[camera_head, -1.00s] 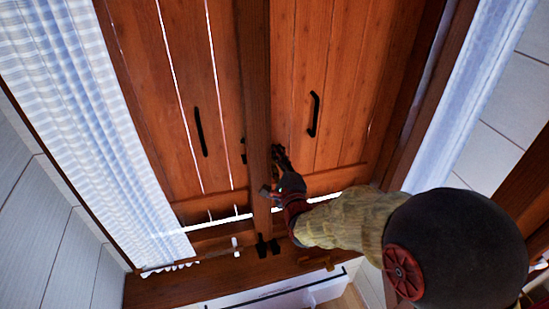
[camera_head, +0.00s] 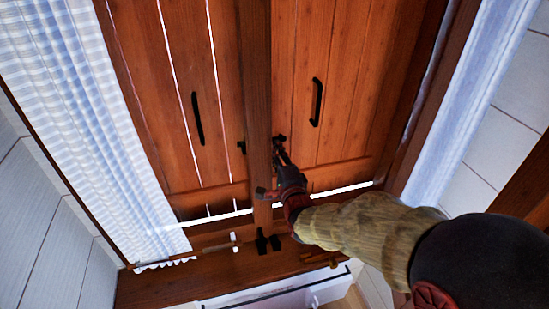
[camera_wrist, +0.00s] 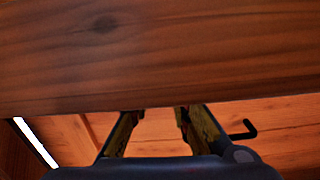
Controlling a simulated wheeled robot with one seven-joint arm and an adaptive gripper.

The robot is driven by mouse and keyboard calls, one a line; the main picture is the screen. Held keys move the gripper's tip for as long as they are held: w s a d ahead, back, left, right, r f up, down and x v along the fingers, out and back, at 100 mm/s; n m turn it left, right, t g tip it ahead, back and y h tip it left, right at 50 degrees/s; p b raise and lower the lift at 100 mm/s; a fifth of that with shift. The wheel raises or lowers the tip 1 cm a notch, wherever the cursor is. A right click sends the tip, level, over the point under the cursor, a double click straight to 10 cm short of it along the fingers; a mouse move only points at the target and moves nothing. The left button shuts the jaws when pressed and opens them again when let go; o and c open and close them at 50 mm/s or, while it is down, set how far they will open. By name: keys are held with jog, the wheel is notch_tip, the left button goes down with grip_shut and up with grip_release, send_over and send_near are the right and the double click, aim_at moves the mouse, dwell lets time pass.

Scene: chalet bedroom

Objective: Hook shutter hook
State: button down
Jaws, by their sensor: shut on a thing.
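Two wooden shutters stand shut, the left one (camera_head: 168,120) and the right one (camera_head: 345,120), with a dark wooden post (camera_head: 257,90) in front of their meeting line. My gripper (camera_head: 279,152) is at the lower right side of the post, shut on the small black shutter hook (camera_head: 280,139). There my gripper (camera_wrist: 157,110) reaches behind the post, which hides the fingertips and the grip itself. A small black fitting (camera_head: 241,147) sits on the left side of the post.
Black handles are on the left shutter (camera_head: 197,118) and right shutter (camera_head: 316,101). A black bracket (camera_head: 267,243) is at the post's foot on the wooden sill (camera_head: 170,287). Pale curtains hang at the left (camera_head: 90,120) and right (camera_head: 465,100).

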jog(key=shift+f+n, duration=0.15)
jog(key=shift+n, duration=0.25)
jog(key=c, duration=1.6)
grip_release()
jog(key=v, duration=1.2)
